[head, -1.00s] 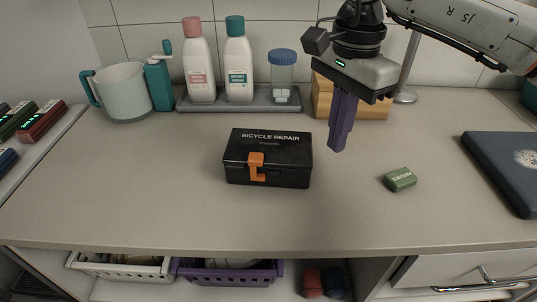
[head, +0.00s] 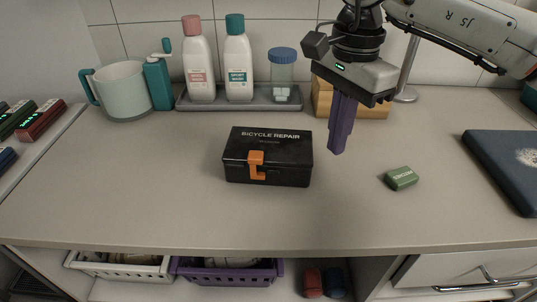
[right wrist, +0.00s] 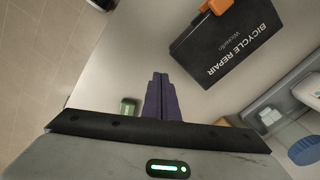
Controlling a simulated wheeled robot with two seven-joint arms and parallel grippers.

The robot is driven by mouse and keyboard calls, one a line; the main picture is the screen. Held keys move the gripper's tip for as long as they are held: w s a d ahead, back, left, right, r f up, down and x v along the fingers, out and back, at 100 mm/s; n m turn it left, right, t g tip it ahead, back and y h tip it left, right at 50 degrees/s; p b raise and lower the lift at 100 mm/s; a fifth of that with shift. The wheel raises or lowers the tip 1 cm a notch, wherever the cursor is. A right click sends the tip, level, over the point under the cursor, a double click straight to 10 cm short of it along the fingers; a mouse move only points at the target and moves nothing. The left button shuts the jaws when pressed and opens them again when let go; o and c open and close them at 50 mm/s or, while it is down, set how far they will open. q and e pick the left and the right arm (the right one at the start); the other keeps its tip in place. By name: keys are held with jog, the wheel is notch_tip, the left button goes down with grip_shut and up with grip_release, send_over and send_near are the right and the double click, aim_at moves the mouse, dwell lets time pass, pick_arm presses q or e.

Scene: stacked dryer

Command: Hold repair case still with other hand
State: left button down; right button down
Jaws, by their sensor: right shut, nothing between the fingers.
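The black repair case (head: 267,160), lettered "BICYCLE REPAIR", stands closed on the counter, with an orange latch (head: 257,165) on its front. It also shows in the right wrist view (right wrist: 228,45). My right gripper (head: 337,150) points down to the right of the case, with a gap between them. Its purple fingers are shut with nothing between them; they show in the right wrist view too (right wrist: 160,80). My left gripper is not in either view.
A small green block (head: 401,178) lies right of the case. A grey tray (head: 240,105) with two bottles and a blue-lidded jar stands behind, beside a wooden block (head: 322,95). A mug (head: 122,92) stands back left, a dark blue slab (head: 500,165) at right. The counter's front is clear.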

aim_at(327, 185)
jog(key=shift+f+b, duration=1)
jog(key=shift+f, duration=0.75)
jog(key=shift+f+b, duration=0.65)
jog(key=shift+f, duration=0.35)
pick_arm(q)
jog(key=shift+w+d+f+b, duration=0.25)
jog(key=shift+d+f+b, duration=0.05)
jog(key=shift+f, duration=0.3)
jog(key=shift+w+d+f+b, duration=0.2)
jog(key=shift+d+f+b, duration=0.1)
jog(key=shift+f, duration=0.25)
pick_arm(e)
jog(key=shift+f, duration=1)
jog(key=shift+f+b, duration=0.55)
jog(key=shift+f, duration=0.35)
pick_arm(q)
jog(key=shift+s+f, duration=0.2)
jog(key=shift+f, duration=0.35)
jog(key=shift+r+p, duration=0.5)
pick_arm(e)
jog(key=shift+r, duration=0.7)
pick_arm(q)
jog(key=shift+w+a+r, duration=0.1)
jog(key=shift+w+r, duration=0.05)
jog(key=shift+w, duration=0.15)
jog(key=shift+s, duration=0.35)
pick_arm(e)
jog(key=shift+a, duration=0.6)
jog(key=shift+w+a, duration=0.1)
jog(key=shift+a, duration=0.15)
